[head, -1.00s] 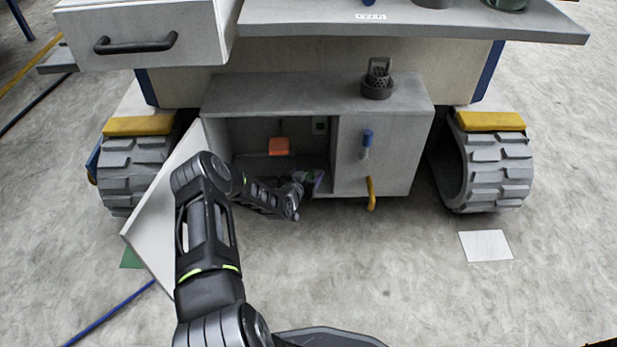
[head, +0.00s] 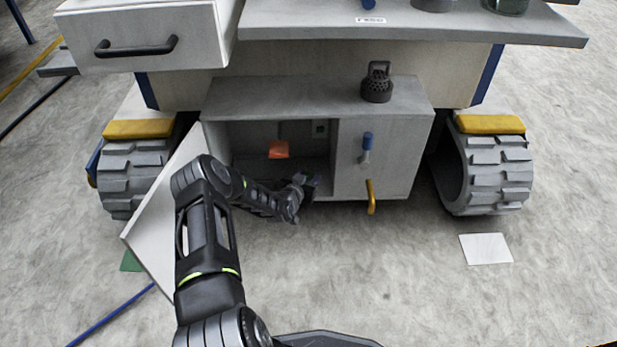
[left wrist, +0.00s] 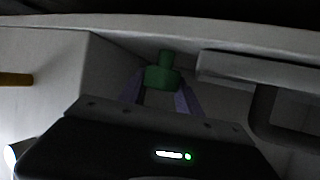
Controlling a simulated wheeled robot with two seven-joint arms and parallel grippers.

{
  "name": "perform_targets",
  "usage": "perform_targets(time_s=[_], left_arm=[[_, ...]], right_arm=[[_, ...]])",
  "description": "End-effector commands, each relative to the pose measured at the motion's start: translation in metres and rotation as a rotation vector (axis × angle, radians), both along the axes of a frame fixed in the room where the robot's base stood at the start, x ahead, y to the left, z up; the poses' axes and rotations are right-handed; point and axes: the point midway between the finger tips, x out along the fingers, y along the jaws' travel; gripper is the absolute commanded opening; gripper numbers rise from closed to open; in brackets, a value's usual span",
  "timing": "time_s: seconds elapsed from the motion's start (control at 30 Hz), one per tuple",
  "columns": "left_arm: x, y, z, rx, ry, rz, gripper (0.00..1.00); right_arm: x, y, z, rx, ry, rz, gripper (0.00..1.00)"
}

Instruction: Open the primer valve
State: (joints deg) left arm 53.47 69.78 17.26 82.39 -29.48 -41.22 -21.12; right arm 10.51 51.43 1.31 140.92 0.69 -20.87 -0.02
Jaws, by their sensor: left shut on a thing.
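My left gripper (head: 310,183) reaches into the lower right part of the open cabinet (head: 268,95) under the bench. In the left wrist view its two purple-grey fingers (left wrist: 160,92) are shut on a green knob (left wrist: 163,75) with a narrower stub on top. The fingers sit on either side of the knob. The head view does not show the knob clearly; the gripper covers that spot. I cannot tell from a label whether it is the primer valve. My right gripper is not in view.
The cabinet's white door (head: 160,215) stands open beside my left arm. An orange piece (head: 278,149) is inside. A blue-topped handle (head: 366,146) and a yellow lever (head: 371,196) are on the right front panel. A dark perforated canister (head: 377,84) stands on top.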

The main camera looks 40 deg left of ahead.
Motion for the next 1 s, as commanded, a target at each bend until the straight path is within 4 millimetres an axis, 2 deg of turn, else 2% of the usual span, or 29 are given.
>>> perform_targets(time_s=[0.47,0.7,1.0], left_arm=[[0.001,-0.002,0.002,-0.001,0.001,0.095,0.01],[0.001,-0.004,0.002,0.0,0.001,0.254,0.01],[0.001,-0.002,0.0,0.001,-0.002,0.486,0.01]], right_arm=[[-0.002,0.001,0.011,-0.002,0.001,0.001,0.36],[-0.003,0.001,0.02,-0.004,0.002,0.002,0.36],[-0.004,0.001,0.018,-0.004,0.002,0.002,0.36]])
